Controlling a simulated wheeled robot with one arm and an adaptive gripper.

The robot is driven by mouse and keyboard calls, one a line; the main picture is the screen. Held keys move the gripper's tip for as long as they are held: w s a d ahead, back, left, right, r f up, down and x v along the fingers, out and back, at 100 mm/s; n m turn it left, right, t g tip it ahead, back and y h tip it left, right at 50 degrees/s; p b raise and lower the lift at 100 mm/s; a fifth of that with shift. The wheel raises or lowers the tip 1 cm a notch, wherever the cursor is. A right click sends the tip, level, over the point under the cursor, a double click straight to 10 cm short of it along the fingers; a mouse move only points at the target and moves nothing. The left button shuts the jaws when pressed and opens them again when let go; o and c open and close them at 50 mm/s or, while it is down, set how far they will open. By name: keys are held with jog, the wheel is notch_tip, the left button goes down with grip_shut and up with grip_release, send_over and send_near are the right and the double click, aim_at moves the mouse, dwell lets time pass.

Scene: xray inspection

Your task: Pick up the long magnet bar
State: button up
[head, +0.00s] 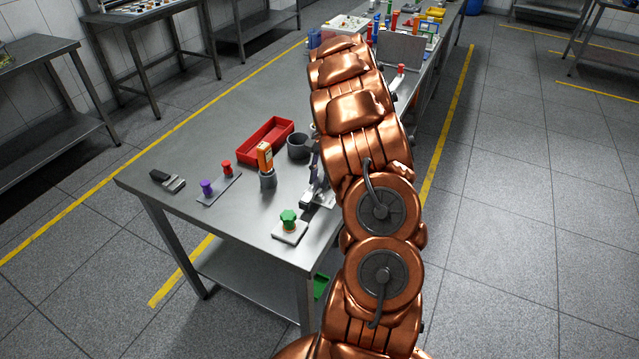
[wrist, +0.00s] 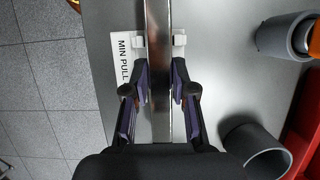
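The long magnet bar (wrist: 158,25) is a shiny metal strip. It runs from the top of the wrist view down between the fingers of my gripper (wrist: 159,82). One dark finger with a purple pad stands on each side of the bar, very close to its edges. I cannot tell whether the pads press on it. A white holder (wrist: 180,40) shows on both sides of the bar, beside a white label (wrist: 124,60) reading "MIN PULL". In the head view my gripper (head: 316,183) is low over the table's right side, and my arm partly hides that area.
On the metal table (head: 200,150) stand a red tray (head: 244,151), a dark grey cup (head: 299,146), an orange device (head: 265,156) in a grey holder (head: 268,180), and a plate with purple (head: 206,187) and red (head: 227,168) knobs. A green knob (head: 288,218) sits near the front edge.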

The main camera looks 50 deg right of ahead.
grip_shut()
jog(key=shift+r, duration=0.15)
